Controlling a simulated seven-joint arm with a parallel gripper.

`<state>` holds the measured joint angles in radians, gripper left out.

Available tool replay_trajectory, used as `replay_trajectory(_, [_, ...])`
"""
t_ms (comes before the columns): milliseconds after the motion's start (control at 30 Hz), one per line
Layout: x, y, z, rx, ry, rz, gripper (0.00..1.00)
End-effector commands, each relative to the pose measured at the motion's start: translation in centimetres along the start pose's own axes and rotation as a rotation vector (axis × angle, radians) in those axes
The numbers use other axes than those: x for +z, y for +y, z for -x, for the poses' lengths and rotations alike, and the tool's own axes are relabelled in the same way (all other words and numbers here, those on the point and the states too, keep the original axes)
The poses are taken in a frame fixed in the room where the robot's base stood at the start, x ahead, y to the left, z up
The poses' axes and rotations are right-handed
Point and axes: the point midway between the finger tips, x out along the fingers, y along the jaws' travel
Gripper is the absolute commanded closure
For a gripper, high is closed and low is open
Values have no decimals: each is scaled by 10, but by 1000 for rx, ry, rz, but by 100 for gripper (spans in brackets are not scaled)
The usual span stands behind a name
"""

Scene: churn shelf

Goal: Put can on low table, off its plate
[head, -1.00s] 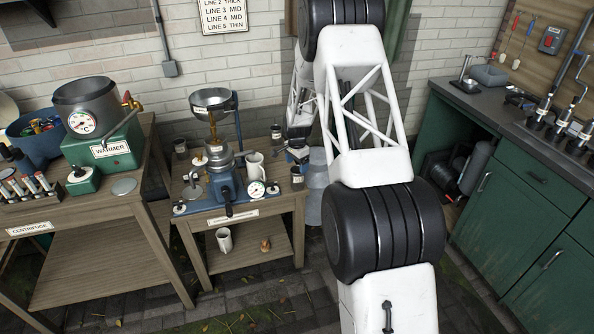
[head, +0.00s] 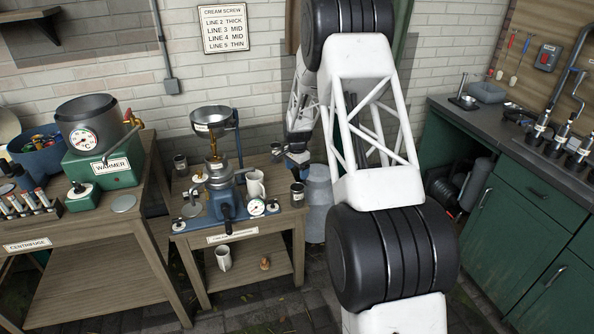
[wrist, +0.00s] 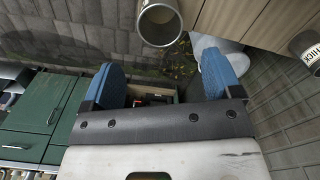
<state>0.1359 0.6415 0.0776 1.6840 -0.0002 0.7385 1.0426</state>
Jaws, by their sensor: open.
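A dark can with a pale label (head: 298,194) stands upright at the right edge of the wooden table (head: 200,286) that bears the blue separator. In the wrist view an open can (wrist: 160,24) shows from above near a wooden edge, beyond my fingers; it appears to be the same can. I cannot make out a plate under it. My gripper (head: 294,160) is above and behind this can, over the table's right end. In the wrist view its two blue fingers (wrist: 163,82) are wide apart with nothing between them.
Another labelled can (head: 277,151) stands near my gripper, and one (head: 180,164) at the table's back left. A metal churn (head: 318,205) stands right of the table.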

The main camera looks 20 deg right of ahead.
Motion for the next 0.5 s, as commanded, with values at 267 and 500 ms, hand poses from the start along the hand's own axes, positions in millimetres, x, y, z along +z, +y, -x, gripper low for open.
replay_trajectory(267, [0,0,1,0,0,1,16])
replay_trajectory(500, [7,7,21,-7,4,28,16])
